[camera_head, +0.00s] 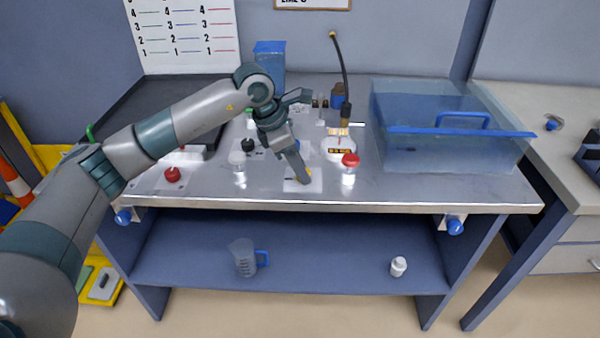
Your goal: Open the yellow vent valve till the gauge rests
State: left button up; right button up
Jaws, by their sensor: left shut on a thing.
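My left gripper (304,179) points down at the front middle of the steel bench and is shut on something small. A bit of yellow, which looks like the yellow vent valve (309,173), shows at its fingertips. The gripper hides most of the valve, so its turn angle cannot be told. A pale plate (290,187) lies under the fingertips. No gauge dial can be read; a small unit with an orange and black label (338,149) stands behind to the right. My right gripper is out of view.
Red-capped fittings stand at the right (350,160) and left (172,174) of the bench (400,190). A black hose (342,65) rises behind. A jug (243,258) and a white bottle (398,266) stand on the lower shelf.

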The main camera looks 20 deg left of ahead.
pick_arm(q)
jog(key=n+b, duration=0.2)
jog(key=shift+f+n+t+y, duration=0.15)
jog(key=shift+n+t+y, duration=0.25)
jog(key=shift+d+n+b, duration=0.1)
jog(key=shift+n+b, duration=0.25)
jog(key=shift+n, duration=0.05)
jog(key=n+t+y+b, duration=0.1)
jog(key=n+b, duration=0.1)
jog(key=n, duration=0.1)
jog(key=shift+s+d+b, duration=0.1)
jog(key=shift+b, duration=0.25)
jog(key=n+y+b, duration=0.1)
jog(key=n+b, duration=0.1)
jog(key=n, duration=0.1)
jog(key=shift+d+n+y, duration=0.1)
jog(key=shift+n+y, duration=0.2)
jog(key=shift+n, duration=0.1)
jog(key=shift+r+n+b, duration=0.2)
jog(key=shift+n+b, duration=0.1)
jog(key=shift+n, duration=0.1)
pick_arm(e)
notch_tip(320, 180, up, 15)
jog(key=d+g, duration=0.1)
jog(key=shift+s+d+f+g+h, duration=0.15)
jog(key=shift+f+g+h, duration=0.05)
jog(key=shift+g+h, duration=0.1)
pick_arm(q)
jog(key=o, duration=1)
jog(key=shift+o, duration=0.2)
